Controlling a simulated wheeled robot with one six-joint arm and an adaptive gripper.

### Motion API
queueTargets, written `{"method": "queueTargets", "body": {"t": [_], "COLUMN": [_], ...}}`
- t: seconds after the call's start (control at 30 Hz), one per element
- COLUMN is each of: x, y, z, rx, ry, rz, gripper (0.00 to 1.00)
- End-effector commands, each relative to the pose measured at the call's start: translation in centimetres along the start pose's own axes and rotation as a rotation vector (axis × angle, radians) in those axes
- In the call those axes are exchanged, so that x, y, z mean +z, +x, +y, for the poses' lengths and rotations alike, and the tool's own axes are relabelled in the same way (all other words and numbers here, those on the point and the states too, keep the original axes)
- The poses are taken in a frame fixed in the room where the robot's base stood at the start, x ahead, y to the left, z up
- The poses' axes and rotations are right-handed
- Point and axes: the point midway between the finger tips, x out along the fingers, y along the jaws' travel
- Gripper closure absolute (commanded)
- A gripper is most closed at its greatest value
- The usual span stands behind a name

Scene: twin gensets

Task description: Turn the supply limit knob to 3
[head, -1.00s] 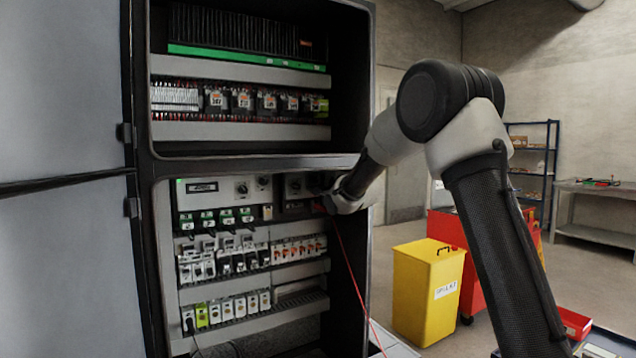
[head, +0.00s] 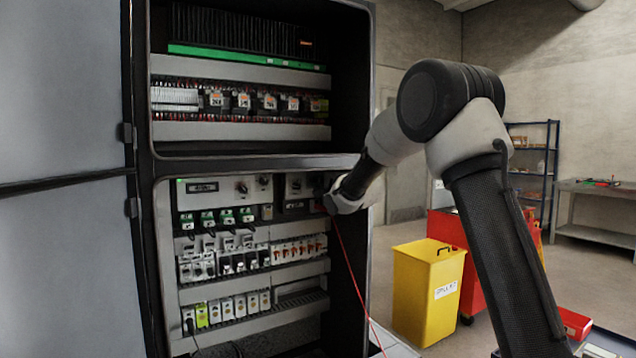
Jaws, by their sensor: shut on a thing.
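The control panel (head: 222,189) is in the lower bay of the open cabinet, with a display and round knobs on its face. A second, smaller panel (head: 296,187) is to its right, with a dark knob showing. My gripper (head: 324,204) reaches in from the right at this second panel's right end. Its fingers are small, dark and mostly hidden by my wrist. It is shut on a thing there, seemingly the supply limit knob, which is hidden. The knob's pointer and scale cannot be read.
A red cable (head: 357,284) hangs from beside my gripper towards the floor. Rows of breakers (head: 240,262) lie below the panels. The cabinet's grey door (head: 65,180) is at the left. A yellow bin (head: 428,290) and red cabinet (head: 470,285) stand at the right.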

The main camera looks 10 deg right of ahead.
Motion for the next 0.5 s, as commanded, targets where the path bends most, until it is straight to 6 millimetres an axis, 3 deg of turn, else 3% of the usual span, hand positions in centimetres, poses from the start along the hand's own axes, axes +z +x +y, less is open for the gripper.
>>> {"method": "queueTargets", "body": {"t": [0.5], "x": [-0.04], "y": [-0.02], "z": [0.13], "rx": [0.003], "ry": [-0.468], "rz": [0.0], "gripper": [1.0]}}
